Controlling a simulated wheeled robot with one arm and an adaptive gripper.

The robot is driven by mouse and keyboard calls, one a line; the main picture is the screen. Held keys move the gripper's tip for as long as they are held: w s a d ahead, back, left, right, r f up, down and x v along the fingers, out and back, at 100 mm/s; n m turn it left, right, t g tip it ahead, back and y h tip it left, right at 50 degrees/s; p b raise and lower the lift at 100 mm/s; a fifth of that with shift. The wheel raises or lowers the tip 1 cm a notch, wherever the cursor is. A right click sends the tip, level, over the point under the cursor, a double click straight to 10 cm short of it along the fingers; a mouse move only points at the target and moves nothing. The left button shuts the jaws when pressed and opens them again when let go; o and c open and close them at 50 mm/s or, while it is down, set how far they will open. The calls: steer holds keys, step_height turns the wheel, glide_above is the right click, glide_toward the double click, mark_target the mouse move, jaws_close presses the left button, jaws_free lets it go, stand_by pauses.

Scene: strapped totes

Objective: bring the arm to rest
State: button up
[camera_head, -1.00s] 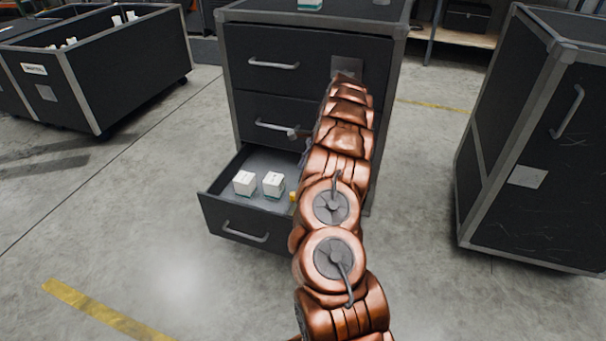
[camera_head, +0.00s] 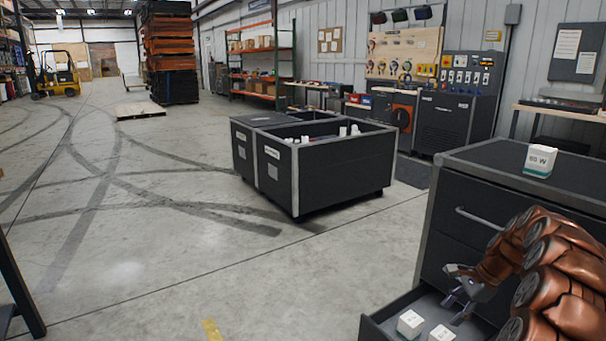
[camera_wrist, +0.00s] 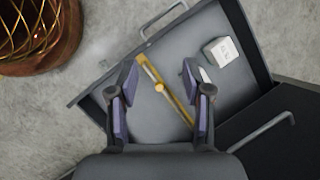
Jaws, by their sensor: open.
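My copper-coloured arm (camera_head: 555,265) reaches in from the right of the head view. My gripper (camera_head: 456,292) is above the open drawer (camera_head: 378,323) of the black cabinet. In the wrist view my gripper (camera_wrist: 158,76) is open, its two purple-padded fingers apart, with nothing held. A thin yellow item (camera_wrist: 168,92) lies on the drawer floor, seen between the fingers. A white box (camera_wrist: 221,51) stands in the drawer to the right. The head view shows two white boxes there, one nearer the left (camera_head: 410,323) and one beside it (camera_head: 441,334).
The black cabinet (camera_head: 468,195) stands close to my arm, with a white box (camera_head: 540,160) on top. A black wheeled tote (camera_head: 345,172) stands further back.

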steer(key=s+a+r+n+g+p, duration=0.1)
steer(key=s+a+r+n+p, duration=0.3)
steer(key=a+r, duration=0.35)
steer(key=s+a+r+n+h+p, duration=0.1)
steer(key=s+a+r+n+p, duration=0.25)
steer(key=s+a+r, duration=0.35)
steer(key=s+a+r+n+g+p, duration=0.1)
steer(key=s+a+r+n+p, duration=0.25)
steer(key=a+r, duration=0.4)
steer(key=s+r+n+h+p, duration=0.1)
steer(key=s+r+p, duration=0.3)
steer(key=s, duration=0.4)
steer(key=s+a+r+n+h+p, duration=0.1)
steer(key=s+r+n+p, duration=0.3)
steer(key=s, duration=0.5)
steer(key=s+a+r+n+g+h+p, duration=0.1)
steer(key=s+r+n+p, duration=0.1)
steer(key=s+r+p, duration=0.3)
steer(key=s, duration=0.3)
steer(key=shift+s+h, duration=0.3)
steer(key=shift+h, duration=0.1)
steer(key=shift+a+r, duration=0.1)
steer(key=shift+c, duration=0.4)
